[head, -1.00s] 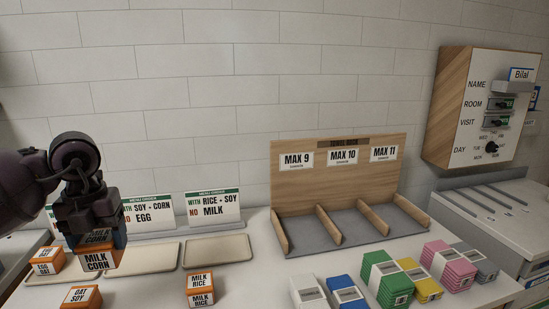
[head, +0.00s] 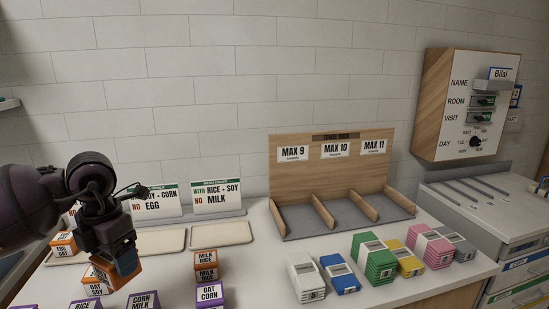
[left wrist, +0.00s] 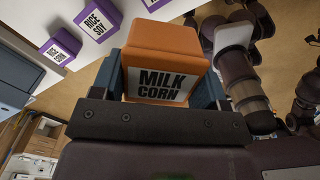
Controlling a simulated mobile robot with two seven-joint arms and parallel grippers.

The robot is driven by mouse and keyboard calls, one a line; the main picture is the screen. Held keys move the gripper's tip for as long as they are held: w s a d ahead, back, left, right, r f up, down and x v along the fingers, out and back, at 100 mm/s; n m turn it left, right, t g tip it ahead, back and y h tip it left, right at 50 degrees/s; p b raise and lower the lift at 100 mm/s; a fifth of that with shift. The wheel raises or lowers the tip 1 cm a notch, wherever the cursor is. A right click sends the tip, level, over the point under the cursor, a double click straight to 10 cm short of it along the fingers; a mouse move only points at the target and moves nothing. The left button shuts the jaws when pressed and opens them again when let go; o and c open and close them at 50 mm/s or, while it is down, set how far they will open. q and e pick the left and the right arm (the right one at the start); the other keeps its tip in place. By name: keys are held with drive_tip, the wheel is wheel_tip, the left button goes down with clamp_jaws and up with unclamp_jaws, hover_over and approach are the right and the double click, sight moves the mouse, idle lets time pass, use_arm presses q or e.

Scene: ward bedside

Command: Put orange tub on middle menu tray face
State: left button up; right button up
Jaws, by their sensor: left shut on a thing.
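My left gripper (head: 120,258) is shut on an orange tub (head: 126,269), held tilted in front of the trays. The left wrist view shows this tub (left wrist: 165,62) between the fingers, its white label reading MILK CORN. The middle menu tray (head: 150,243) is a shallow beige tray below the SOY + CORN, NO EGG sign (head: 158,201). Its visible part is empty; my gripper and arm cover its left end. The held tub is left of and nearer than this tray, apart from it. My right gripper is not in view.
An orange EGG OAT tub (head: 64,246) stands at left. An orange OAT SOY tub (head: 95,284) is close beside the held tub. MILK RICE (head: 205,258) and several purple-sided tubs stand in front. The right tray (head: 222,234) is empty. A wooden divided rack (head: 330,180) stands right.

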sight(135, 277)
use_arm(q)
drive_tip(key=m, duration=0.1)
drive_tip(key=d+f+m, duration=0.1)
drive_tip(key=m, duration=0.1)
drive_tip(key=f+m, duration=0.1)
drive_tip(key=shift+d+m, duration=0.3)
drive_tip(key=shift+m, duration=0.1)
drive_tip(key=m, duration=0.1)
drive_tip(key=d+f+m, duration=0.1)
drive_tip(key=m, duration=0.1)
drive_tip(key=shift+s+f, duration=0.1)
drive_tip(key=shift+s, duration=0.05)
drive_tip(key=m, duration=0.1)
drive_tip(key=f+m, duration=0.1)
drive_tip(key=m, duration=0.1)
drive_tip(key=shift+s+d+f, duration=0.1)
drive_tip(key=shift+d, duration=0.3)
drive_tip(key=s+d+f+m, duration=0.1)
drive_tip(key=d+f+m, duration=0.1)
drive_tip(key=m, duration=0.8)
drive_tip(key=s+d+f+m, duration=0.1)
drive_tip(key=d+f+m, duration=0.2)
drive_tip(key=m, duration=0.7)
wheel_tip(135, 277, down, 2)
drive_tip(key=shift+s+d+f, duration=0.25)
drive_tip(key=shift+s, duration=0.15)
